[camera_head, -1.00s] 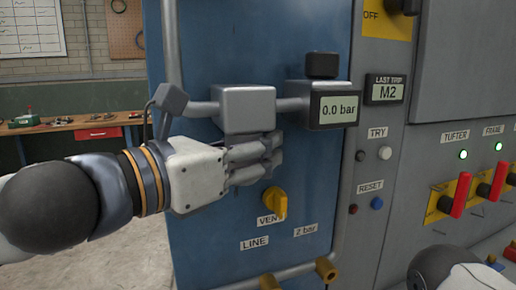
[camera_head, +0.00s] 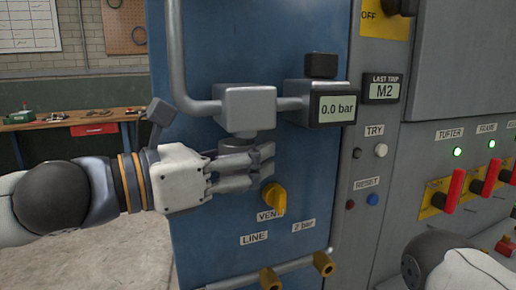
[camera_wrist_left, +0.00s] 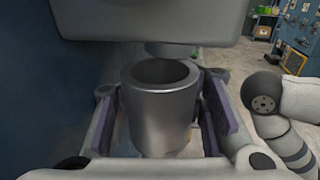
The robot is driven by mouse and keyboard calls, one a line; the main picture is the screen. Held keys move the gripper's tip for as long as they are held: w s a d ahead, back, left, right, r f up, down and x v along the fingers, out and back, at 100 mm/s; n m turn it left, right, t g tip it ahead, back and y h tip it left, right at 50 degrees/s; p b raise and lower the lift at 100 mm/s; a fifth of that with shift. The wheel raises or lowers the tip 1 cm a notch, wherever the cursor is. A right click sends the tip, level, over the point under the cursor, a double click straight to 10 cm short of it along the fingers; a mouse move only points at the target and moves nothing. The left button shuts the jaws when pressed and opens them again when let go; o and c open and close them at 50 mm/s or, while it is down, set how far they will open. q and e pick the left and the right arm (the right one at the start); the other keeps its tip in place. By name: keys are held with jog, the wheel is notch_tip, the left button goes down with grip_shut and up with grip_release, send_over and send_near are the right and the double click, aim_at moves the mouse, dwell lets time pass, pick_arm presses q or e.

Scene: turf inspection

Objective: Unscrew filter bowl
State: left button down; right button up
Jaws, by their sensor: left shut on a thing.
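The grey filter bowl (camera_wrist_left: 160,115) is an open-topped metal cup, upright between the fingers of my left gripper in the left wrist view. Its open rim is apart from the short round neck (camera_wrist_left: 170,49) under the filter head. In the head view the filter head (camera_head: 246,103) is a grey block on the pipe, and my left gripper (camera_head: 242,168) is below it, shut on the bowl. The fingers hide most of the bowl there. My right gripper is out of view; only part of my right arm shows at lower right.
The gauge (camera_head: 331,107) right of the filter head reads 0.0 bar. The yellow vent handle (camera_head: 274,199) sits just below my left fingers. Brass fittings (camera_head: 323,263) stick out lower down. Red-handled switches (camera_head: 455,190) are at right. A workbench (camera_head: 60,124) stands behind at left.

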pick_arm(q)
jog(key=shift+d+f+b, duration=0.15)
jog(key=shift+f+b, duration=0.35)
jog(key=shift+f, duration=0.75)
jog(key=shift+d+f+b, duration=0.1)
jog(key=shift+f+b, duration=0.4)
jog(key=shift+f, duration=0.75)
jog(key=shift+s, duration=0.1)
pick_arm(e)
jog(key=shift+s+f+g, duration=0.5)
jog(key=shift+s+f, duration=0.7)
pick_arm(q)
jog(key=shift+r, duration=0.15)
